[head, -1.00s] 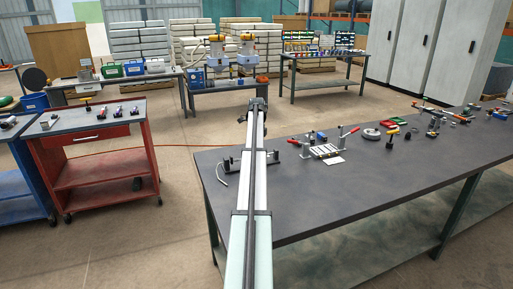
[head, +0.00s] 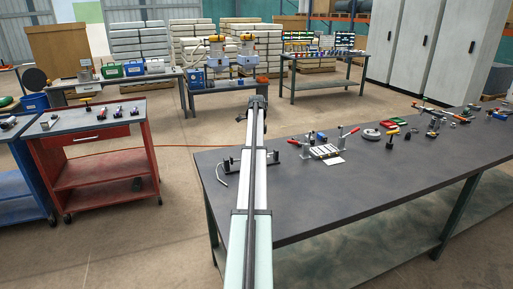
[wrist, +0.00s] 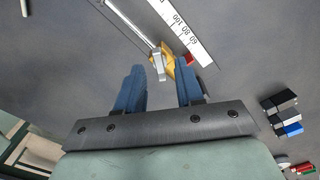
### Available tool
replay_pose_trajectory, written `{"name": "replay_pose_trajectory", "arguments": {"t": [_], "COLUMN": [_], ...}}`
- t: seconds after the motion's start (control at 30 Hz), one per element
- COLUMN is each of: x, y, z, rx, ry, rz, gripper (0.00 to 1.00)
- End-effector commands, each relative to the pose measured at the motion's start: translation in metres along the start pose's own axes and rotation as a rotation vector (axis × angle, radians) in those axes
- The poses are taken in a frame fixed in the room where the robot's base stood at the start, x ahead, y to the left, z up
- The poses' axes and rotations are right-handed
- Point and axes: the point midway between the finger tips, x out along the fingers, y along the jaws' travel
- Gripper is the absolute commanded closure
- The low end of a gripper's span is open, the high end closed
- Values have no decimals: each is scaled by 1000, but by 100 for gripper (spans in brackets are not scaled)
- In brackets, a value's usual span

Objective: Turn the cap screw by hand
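In the wrist view my gripper (wrist: 160,76) shows two blue fingers with a clear gap between them. A small silver-grey metal piece (wrist: 158,66) with a yellow part (wrist: 168,60) behind it lies just beyond the fingertips, roughly in line with the gap. A long silver rod (wrist: 128,24) runs up and left from there. I cannot tell which of these, if any, is the cap screw. In the head view my arm covers the gripper and the work under it. A small dark fixture (head: 233,162) with a cable shows beside my arm on the bench.
The dark bench (head: 300,205) has free room at its front. A clamp fixture with red handles (head: 349,133), a grey ring (head: 371,134) and several tools stand to the right. In the wrist view a white scale (wrist: 185,35) and black, grey and blue blocks (wrist: 283,112) lie nearby.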

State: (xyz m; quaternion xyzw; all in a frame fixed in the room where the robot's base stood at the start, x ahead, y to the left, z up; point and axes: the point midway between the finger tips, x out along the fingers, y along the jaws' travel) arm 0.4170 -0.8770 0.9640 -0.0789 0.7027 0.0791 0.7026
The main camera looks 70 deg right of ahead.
Motion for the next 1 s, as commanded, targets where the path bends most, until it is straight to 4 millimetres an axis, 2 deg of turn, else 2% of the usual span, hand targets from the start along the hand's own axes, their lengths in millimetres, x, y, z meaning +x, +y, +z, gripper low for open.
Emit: {"name": "replay_pose_trajectory", "arguments": {"t": [0.53, 1.0], "x": [-44, -52], "y": [0, 0], "z": [0, 0], "rx": [0, 0], "ry": [0, 0], "rz": [-1, 0], "gripper": [63, 63]}}
